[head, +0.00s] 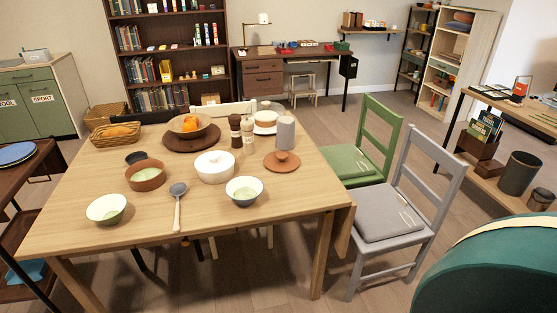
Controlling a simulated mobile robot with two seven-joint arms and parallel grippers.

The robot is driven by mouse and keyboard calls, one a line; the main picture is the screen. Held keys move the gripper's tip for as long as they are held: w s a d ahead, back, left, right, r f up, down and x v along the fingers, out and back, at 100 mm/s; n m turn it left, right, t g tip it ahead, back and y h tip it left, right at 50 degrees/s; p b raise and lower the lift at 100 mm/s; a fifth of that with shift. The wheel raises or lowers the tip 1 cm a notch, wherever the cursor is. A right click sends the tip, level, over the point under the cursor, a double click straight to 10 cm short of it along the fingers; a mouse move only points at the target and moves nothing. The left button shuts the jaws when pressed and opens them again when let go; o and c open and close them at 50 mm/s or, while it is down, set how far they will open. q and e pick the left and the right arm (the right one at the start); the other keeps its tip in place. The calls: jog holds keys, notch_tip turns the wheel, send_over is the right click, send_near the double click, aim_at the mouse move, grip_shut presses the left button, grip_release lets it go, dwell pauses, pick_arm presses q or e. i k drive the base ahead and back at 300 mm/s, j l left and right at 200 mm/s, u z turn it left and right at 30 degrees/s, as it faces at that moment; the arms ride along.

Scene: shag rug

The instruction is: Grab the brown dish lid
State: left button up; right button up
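The brown dish lid (282,160) is a flat, round, terracotta-coloured disc with a small knob on top. It lies on the right part of the wooden dining table (140,228), near the table's right edge. Nothing covers it. Neither of my grippers is in view.
A white-and-grey bowl (244,191), a ladle (178,204), a green-white bowl (106,209) and a brown bowl (146,176) share the table. A green chair (356,160) and a grey chair (390,213) stand along its right side. A teal rounded piece (490,270) fills the lower right.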

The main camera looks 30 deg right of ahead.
aim_at(280, 162)
jog(key=z, duration=0.95)
